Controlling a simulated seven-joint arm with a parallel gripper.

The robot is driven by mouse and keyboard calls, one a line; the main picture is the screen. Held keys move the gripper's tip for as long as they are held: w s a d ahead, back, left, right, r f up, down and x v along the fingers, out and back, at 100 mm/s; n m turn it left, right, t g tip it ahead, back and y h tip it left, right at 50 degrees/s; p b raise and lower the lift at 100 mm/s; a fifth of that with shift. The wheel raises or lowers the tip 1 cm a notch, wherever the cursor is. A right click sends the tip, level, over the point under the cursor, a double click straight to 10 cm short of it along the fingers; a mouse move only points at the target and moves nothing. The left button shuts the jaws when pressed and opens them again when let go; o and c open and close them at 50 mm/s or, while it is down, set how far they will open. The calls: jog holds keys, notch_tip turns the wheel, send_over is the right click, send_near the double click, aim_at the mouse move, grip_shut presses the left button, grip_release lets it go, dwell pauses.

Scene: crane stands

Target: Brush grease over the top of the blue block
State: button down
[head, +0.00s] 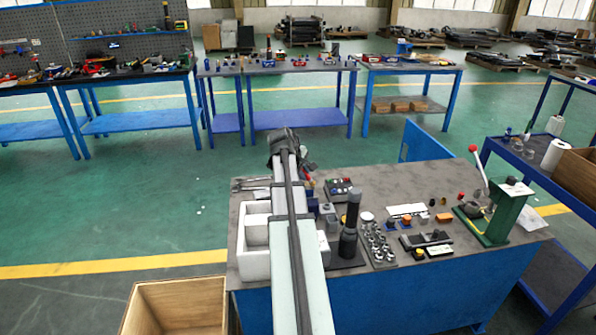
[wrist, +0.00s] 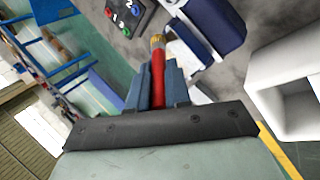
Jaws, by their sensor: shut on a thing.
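My gripper (wrist: 158,78) is shut on a brush with a red handle (wrist: 158,83) in the wrist view. The brush's yellowish and grey tip (wrist: 157,42) points away from the fingers. A dark blue block (wrist: 219,22) with paler sides lies beyond the tip, up and to the right. A smaller block with a blue face (wrist: 186,38) is beside it, nearer the tip. I cannot tell whether the tip touches either block.
A control box with coloured buttons (wrist: 128,14) lies past the brush. A white divided bin (head: 256,262) stands left of my arm. A black bottle-like tool (head: 349,235), several metal parts (head: 377,243) and a green lever press (head: 503,214) occupy the grey bench top (head: 400,182).

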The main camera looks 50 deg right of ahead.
jog(key=shift+w+a, duration=0.25)
jog(key=shift+a, duration=0.1)
jog(key=shift+w+a, duration=2.15)
jog(key=shift+w, duration=0.05)
jog(key=shift+s+d, duration=2.45)
jog(key=shift+s, duration=0.05)
jog(key=shift+r, duration=4.05)
